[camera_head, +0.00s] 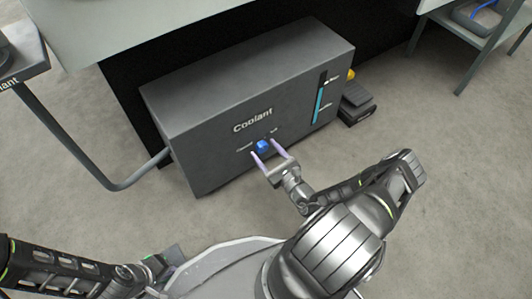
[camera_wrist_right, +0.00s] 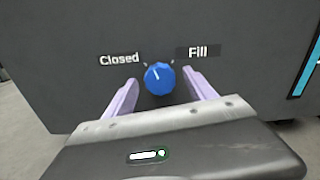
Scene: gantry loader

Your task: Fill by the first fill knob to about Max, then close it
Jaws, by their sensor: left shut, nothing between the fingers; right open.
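The grey Coolant tank (camera_head: 215,115) stands on the floor. Its blue fill knob (camera_head: 263,145) sits on the front face and also shows in the right wrist view (camera_wrist_right: 159,78), between the labels Closed and Fill. The knob's white pointer mark leans up and slightly left, toward the Closed side. My right gripper (camera_head: 264,149) is open, its two pale fingers on either side of the knob; contact cannot be told. The level gauge (camera_head: 320,97) shows a teal column near the tank's right edge; its exact height against the upper label is too small to read. My left gripper (camera_head: 164,263) is shut and empty, low in the head view.
A pipe (camera_head: 75,150) bends into the tank's left side. A dark pedal-like block (camera_head: 357,106) lies on the floor right of the tank. A worktop (camera_head: 110,25) is above and behind, and a small table (camera_head: 480,25) stands at upper right.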

